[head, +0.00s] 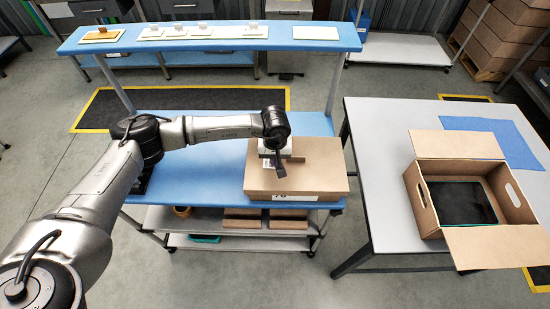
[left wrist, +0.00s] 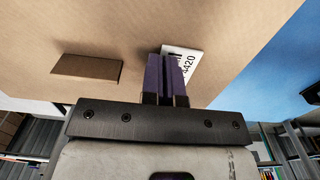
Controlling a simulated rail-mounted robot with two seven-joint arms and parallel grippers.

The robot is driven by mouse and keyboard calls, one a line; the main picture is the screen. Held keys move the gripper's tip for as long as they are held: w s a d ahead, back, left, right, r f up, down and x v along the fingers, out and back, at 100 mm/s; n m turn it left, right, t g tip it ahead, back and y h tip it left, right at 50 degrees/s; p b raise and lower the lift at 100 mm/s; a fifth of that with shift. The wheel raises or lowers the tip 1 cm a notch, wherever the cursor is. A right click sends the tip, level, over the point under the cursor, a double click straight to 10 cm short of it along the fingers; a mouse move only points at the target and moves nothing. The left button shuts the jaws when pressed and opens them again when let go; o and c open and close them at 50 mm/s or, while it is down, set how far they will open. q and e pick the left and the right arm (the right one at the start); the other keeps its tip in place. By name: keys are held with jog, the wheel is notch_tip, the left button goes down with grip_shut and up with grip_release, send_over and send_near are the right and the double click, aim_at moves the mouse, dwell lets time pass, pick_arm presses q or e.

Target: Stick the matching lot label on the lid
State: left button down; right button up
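A closed brown carton (head: 325,180) sits on the blue bench, with a white printed label (head: 296,197) on its front side. My left gripper (head: 279,168) points down over its lid. In the left wrist view the dark fingers (left wrist: 169,78) are together, close over the brown lid (left wrist: 120,30). A white lot label (left wrist: 186,62) ending in "420" shows right behind the fingertips, tilted and partly covered by them. I cannot tell whether it touches the fingers. My right gripper is not in view.
A raised blue shelf (head: 225,43) at the back holds several white pieces, an orange one (head: 101,33) and a flat white plate (head: 308,32). On the grey table (head: 380,185) at right stands an open carton (head: 428,210) with a dark thing inside. The bench's left part is clear.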

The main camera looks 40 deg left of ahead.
pick_arm(q)
jog(key=c, duration=1.3)
grip_release()
notch_tip(320, 180, up, 20)
jog(key=p, duration=0.3)
jog(key=shift+f+p, duration=0.15)
jog(key=shift+p, duration=0.25)
